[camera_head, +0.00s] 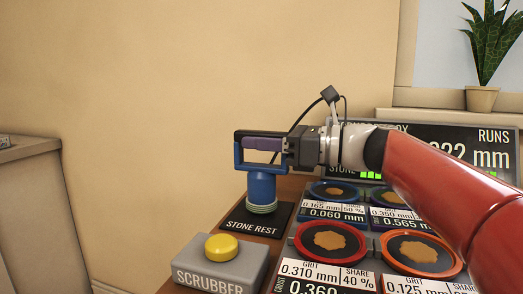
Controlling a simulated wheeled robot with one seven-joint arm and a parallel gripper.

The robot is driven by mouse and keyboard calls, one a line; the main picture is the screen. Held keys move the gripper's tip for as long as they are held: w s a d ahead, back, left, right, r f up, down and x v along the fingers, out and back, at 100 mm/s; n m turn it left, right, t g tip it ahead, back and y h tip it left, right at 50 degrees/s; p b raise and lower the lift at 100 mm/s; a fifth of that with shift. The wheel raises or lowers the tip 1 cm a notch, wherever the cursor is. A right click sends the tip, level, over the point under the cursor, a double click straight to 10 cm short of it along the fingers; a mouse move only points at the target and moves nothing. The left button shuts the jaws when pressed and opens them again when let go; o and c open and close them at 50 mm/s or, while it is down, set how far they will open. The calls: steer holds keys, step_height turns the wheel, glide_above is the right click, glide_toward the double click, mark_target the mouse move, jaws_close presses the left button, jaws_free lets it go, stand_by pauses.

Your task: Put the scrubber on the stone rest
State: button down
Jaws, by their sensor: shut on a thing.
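The scrubber (262,187) is a blue cylinder with a square loop handle on top and a pale green stone at its bottom. It is upright. My gripper (263,144) comes in from the right and is shut on the handle. The stone rest (238,226) is a flat black plate with white lettering on the bench. The scrubber's bottom is over the plate's back part. I cannot tell whether it touches the plate or hovers just above it.
A grey box (218,268) marked SCRUBBER with a yellow button (221,247) stands in front of the rest. To the right are several round pads with brown crusts, such as one in a red ring (327,241). A display (455,150) and a potted plant (481,98) are behind.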

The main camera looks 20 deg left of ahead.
steer(key=shift+f, duration=0.3)
steer(key=shift+f, duration=0.2)
steer(key=c, duration=1.2)
jaws_free()
steer(key=shift+r, duration=0.2)
steer(key=w+d, duration=0.1)
steer(key=d, duration=1.1)
steer(key=shift+w, duration=0.15)
